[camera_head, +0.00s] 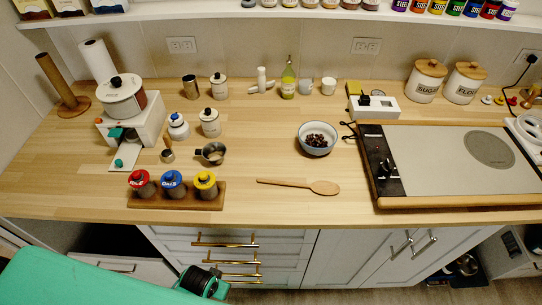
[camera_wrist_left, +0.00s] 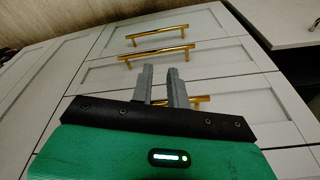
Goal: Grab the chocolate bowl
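The chocolate bowl (camera_head: 315,149), a pale round bowl with small dark pieces inside, stands upright on the wooden counter, right of the middle in the head view. My left gripper (camera_wrist_left: 160,72) shows in the left wrist view, with its two grey fingers apart and nothing between them. It is in front of the white drawer fronts, below the counter and away from the bowl. In the head view a green part of my arm fills the lower left, and no fingers can be made out there. My right gripper is in neither view.
A wooden spoon (camera_head: 300,186) lies in front of the bowl. A flat cooktop (camera_head: 455,160) is to the right. A metal cup (camera_head: 212,153) and a rack of lidded jars (camera_head: 176,199) are to the left. Gold drawer handles (camera_wrist_left: 158,52) stick out near my left gripper.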

